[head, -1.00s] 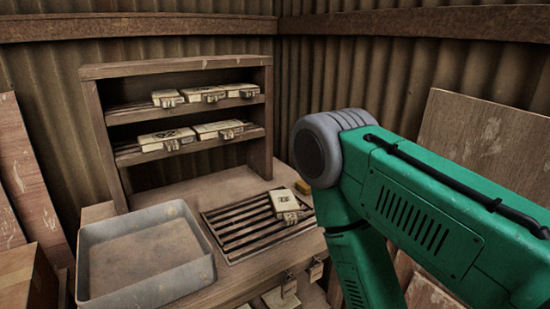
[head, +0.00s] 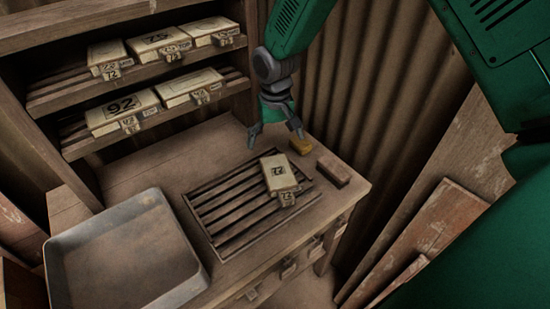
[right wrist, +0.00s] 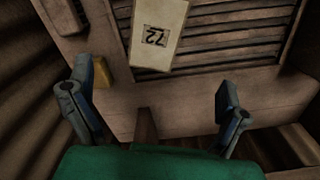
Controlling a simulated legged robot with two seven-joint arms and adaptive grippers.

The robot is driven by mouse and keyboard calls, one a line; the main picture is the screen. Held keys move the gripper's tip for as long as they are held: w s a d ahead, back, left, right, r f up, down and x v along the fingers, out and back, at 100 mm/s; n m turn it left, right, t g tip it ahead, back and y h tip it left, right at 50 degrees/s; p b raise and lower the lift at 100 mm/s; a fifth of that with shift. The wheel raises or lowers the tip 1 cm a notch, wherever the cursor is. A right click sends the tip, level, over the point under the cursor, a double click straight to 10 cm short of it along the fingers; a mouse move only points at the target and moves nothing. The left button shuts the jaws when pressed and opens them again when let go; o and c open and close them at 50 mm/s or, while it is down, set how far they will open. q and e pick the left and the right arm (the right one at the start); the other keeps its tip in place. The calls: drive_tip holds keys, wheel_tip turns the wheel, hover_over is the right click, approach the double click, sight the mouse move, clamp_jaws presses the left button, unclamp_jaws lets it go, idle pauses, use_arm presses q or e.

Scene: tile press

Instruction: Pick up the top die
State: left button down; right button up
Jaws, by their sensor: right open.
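A cream die (head: 281,172) with a dark printed number lies on the slatted rack (head: 215,210) on the bench, near the rack's right end. A small tag hangs at its near edge. It also shows in the right wrist view (right wrist: 157,18), ahead of the fingers. Several more cream dies, such as this one (head: 122,110), sit on two shelf levels. My right gripper (head: 277,138) is open and empty, behind and above the die, apart from it. Its two fingers (right wrist: 150,80) stand wide apart in the right wrist view. My left gripper is not in view.
A yellow block (head: 301,146) and a brown block (head: 334,171) lie on the bench right of the die. A grey tray (head: 62,262) stands at the left. The wooden shelf (head: 236,95) rises behind, and a corrugated wall is close on the right.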

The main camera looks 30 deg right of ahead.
hover_over(279, 173)
drive_tip(key=a, duration=0.1)
drive_tip(key=f, duration=0.4)
drive_tip(key=shift+a+f, duration=0.2)
drive_tip(key=f, duration=0.3)
drive_tip(key=shift+w+d+f, duration=0.3)
drive_tip(key=shift+d+f, duration=0.05)
drive_tip(key=shift+d, duration=0.05)
drive_tip(key=shift+d+f, duration=0.2)
drive_tip(key=shift+d, duration=0.05)
drive_tip(key=f, duration=0.1)
drive_tip(key=f+p, duration=0.1)
drive_tip(key=f, duration=0.2)
drive_tip(key=shift+s+d+f, duration=0.1)
drive_tip(key=shift+s+d, duration=0.05)
drive_tip(key=shift+s, duration=0.15)
drive_tip(key=shift+a+f+p, duration=0.2)
drive_tip(key=shift+f+p, duration=0.1)
drive_tip(key=shift+w+a, duration=0.1)
drive_tip(key=shift+a, duration=0.1)
drive_tip(key=shift+d, duration=0.1)
drive_tip(key=c, duration=0.8)
drive_tip(key=shift+d, duration=0.3)
drive_tip(key=c, duration=0.9)
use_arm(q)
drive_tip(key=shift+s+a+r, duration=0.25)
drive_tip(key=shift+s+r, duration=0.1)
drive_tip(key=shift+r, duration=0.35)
